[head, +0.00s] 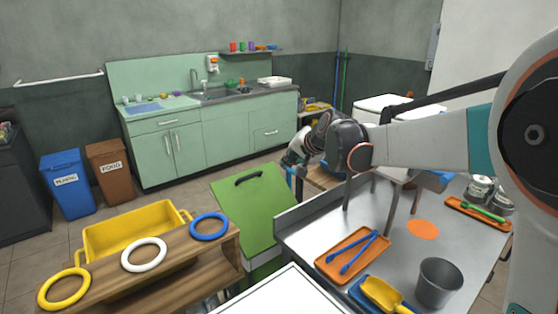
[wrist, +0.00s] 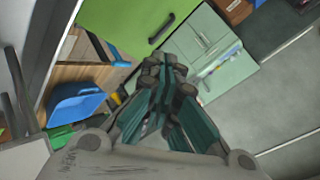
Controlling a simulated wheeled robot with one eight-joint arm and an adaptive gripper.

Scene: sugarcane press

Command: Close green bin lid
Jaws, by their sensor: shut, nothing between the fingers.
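The green bin lid (head: 243,212) is a flat bright green panel with a black handle (head: 249,178) near its far edge. My gripper (head: 291,168) is to the right of the lid's upper right corner in the head view. In the wrist view my gripper (wrist: 165,75) is shut and empty, below the handle in the picture. Whether it touches the lid I cannot tell.
A wooden bench (head: 190,262) with rings and a yellow crate (head: 110,238) are left. Floor is free before the green cabinets (head: 190,145).

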